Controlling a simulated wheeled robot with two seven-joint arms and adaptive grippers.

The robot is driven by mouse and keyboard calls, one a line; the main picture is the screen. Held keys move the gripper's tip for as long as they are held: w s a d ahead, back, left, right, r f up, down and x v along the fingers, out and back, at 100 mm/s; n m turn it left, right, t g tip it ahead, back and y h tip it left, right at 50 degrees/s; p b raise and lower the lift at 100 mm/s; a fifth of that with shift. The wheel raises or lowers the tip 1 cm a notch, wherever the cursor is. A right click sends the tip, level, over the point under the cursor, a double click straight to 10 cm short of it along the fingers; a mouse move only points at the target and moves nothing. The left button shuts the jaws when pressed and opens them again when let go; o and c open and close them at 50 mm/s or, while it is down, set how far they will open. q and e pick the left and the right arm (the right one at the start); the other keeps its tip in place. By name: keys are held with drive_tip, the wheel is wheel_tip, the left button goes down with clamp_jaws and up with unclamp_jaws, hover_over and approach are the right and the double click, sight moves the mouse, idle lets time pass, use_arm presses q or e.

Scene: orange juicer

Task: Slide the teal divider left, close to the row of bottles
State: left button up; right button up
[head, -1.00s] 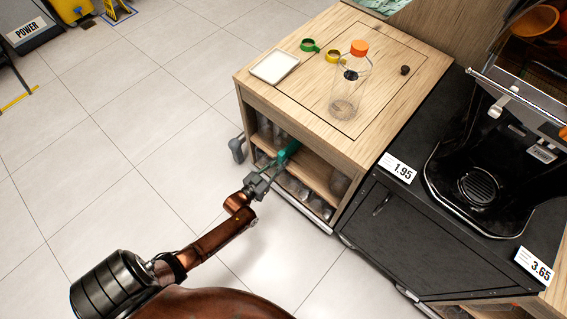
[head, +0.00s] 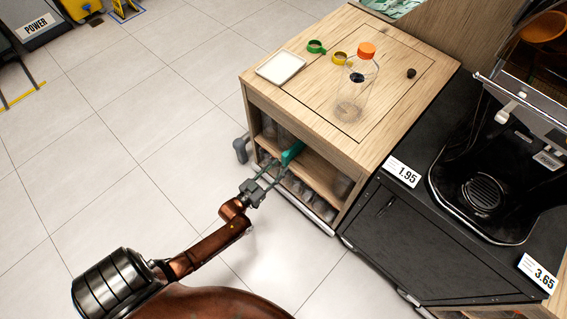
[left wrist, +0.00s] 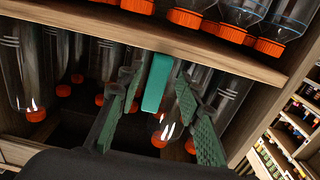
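The teal divider (head: 292,153) stands upright at the open front of the shelf in the wooden cabinet. In the left wrist view the divider (left wrist: 158,82) shows between my two fingers, with a small gap on each side. My left gripper (head: 272,171) is open in front of the shelf; its green-padded fingers also show in the left wrist view (left wrist: 161,88). Clear bottles with orange caps (left wrist: 28,75) stand on the left of the divider, and more bottles (left wrist: 225,95) show behind the right finger. My right gripper is not in view.
A wooden shelf board (left wrist: 215,52) and another row of orange-capped bottles (left wrist: 240,14) cross the wrist view's top. On the cabinet top are a large bottle (head: 352,100) and a white tray (head: 280,67).

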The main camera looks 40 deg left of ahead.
use_arm(q)
drive_tip(key=s, duration=0.8)
drive_tip(key=shift+a, duration=0.1)
drive_tip(key=shift+s, duration=0.1)
